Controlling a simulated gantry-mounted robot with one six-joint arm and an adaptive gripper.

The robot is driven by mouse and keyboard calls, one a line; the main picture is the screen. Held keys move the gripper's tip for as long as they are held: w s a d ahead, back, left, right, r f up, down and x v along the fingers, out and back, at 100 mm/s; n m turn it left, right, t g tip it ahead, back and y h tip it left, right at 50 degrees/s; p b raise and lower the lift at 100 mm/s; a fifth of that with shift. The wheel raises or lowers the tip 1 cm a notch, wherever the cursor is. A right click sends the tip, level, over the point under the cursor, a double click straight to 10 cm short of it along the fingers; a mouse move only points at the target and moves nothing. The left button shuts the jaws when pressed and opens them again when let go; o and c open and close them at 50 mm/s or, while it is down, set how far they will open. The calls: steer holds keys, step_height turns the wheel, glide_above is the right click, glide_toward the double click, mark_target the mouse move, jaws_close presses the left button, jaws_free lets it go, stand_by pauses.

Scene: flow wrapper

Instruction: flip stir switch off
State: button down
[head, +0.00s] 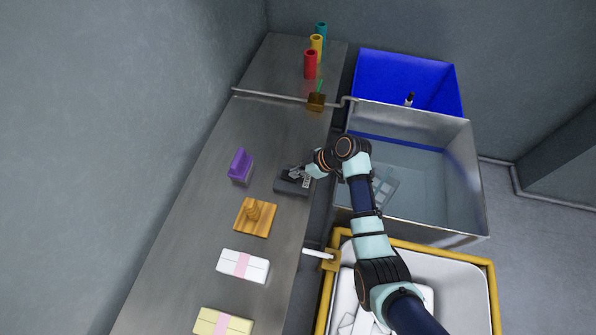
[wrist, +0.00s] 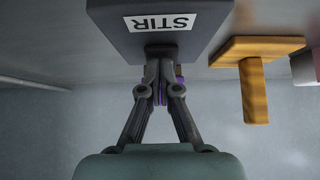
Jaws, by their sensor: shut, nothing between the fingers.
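The stir switch box (head: 290,187) is a dark grey block on the metal counter in the head view. In the wrist view the box (wrist: 120,40) fills the top middle, with a white label reading STIR that appears upside down. My gripper (wrist: 159,68) is shut, with its fingertips together at the box's edge below the label. In the head view my gripper (head: 302,176) is over the right side of the box. The switch lever is not clearly visible, and I cannot tell its position or whether the fingertips touch it.
A purple block (head: 240,166) stands behind the box to the left. White (head: 243,266) and yellow (head: 224,322) packs lie nearer. A metal bin (head: 420,195) and blue bin (head: 440,85) are to the right.

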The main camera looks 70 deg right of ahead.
steer(key=shift+w+r, duration=0.35)
steer(key=shift+w, duration=0.2)
steer(key=shift+r+p, duration=0.25)
steer(key=shift+p, duration=0.05)
steer(key=r+p, duration=0.2)
steer(key=s+r+p, duration=0.1)
steer(key=r+p, duration=0.1)
steer(key=r, duration=0.1)
steer(key=shift+p, duration=0.4)
steer(key=s+r, duration=0.4)
steer(key=s, duration=0.4)
steer(key=shift+d, duration=0.45)
